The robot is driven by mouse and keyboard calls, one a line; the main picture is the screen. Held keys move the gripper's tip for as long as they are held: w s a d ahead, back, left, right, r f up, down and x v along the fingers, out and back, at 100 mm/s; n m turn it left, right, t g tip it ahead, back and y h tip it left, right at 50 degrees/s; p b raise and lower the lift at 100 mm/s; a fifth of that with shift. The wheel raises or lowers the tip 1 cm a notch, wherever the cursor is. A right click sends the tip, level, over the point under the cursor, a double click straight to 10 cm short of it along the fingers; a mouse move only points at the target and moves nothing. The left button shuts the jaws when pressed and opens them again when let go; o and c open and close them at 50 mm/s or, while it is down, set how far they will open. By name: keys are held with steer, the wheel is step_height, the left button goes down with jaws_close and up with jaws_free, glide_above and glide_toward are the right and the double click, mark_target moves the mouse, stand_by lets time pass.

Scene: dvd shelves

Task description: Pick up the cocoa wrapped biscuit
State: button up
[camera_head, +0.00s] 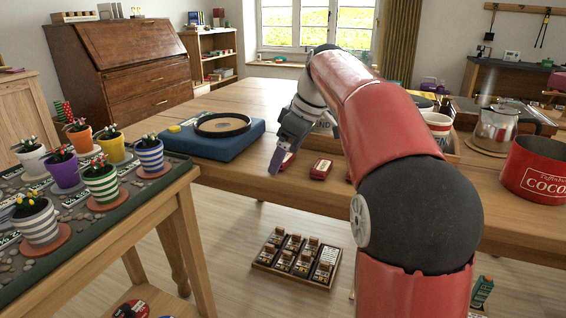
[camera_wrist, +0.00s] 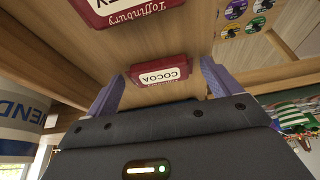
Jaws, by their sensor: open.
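The cocoa wrapped biscuit (camera_wrist: 160,73), a small red packet with a white label reading COCOA, shows upside down in the wrist view. It lies in the gap between the two purple fingertips of my gripper (camera_wrist: 161,78), apart from both as far as I can see. In the head view my gripper (camera_head: 278,163) is low at the table's front edge, beside red packets; I cannot read which one there is cocoa. My gripper is open and empty.
Another red packet (camera_wrist: 135,10), its label ending in EY, lies close by. One red packet (camera_head: 320,169) lies right of my gripper in the head view. A blue box with a round tray (camera_head: 213,140) stands left. A wooden tray with mugs (camera_head: 438,125) stands right.

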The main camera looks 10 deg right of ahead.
steer(key=c, duration=1.1)
steer(key=shift+o, duration=0.2)
